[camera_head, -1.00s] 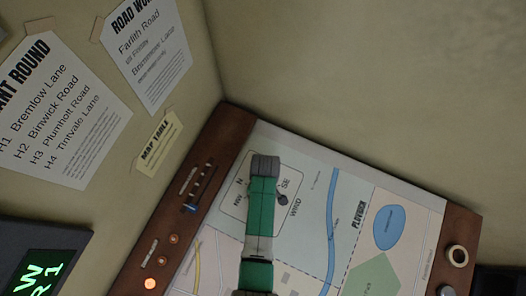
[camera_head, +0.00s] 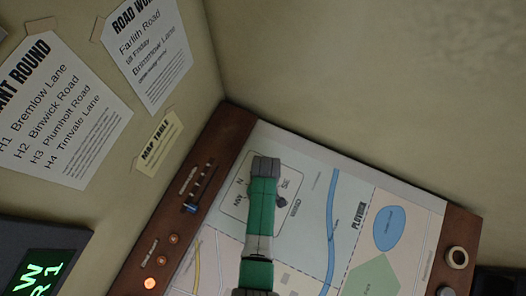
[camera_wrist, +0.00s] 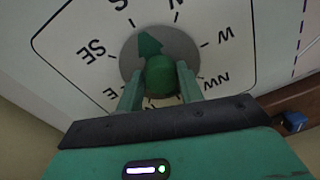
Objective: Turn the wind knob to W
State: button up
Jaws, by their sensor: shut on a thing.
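The wind knob (camera_wrist: 160,78) is green with a pointed end, on a grey round base. Its pointer (camera_wrist: 149,43) aims up in the wrist view, between the S mark and the mark to its right, seemingly nearer S. The W label (camera_wrist: 225,36) is farther right, with NW below it. My gripper (camera_wrist: 160,88) is shut on the knob, one green finger on each side. In the head view, my gripper (camera_head: 265,168) covers most of the wind dial (camera_head: 233,212), hiding the knob; N, NW and SE show around it.
The dial is on a map table (camera_head: 310,165) with a brown wooden frame. A blue-handled slider (camera_head: 190,208) and several round lights (camera_head: 150,284) line its left edge. A knob (camera_head: 457,255) sits at the right edge. Walls with paper notices (camera_head: 60,110) rise behind.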

jog(key=m+p, duration=0.1)
jog(key=m, duration=0.3)
jog(key=shift+r, duration=0.1)
jog(key=m+p, duration=0.1)
jog(key=m, duration=0.3)
jog(key=shift+m, duration=0.3)
jog(key=m+p, duration=0.1)
jog(key=m, duration=0.3)
jog(key=shift+s+a+t, duration=0.1)
jog(key=shift+t, duration=0.2)
jog(key=shift+m, duration=2)
jog(key=o, duration=1)
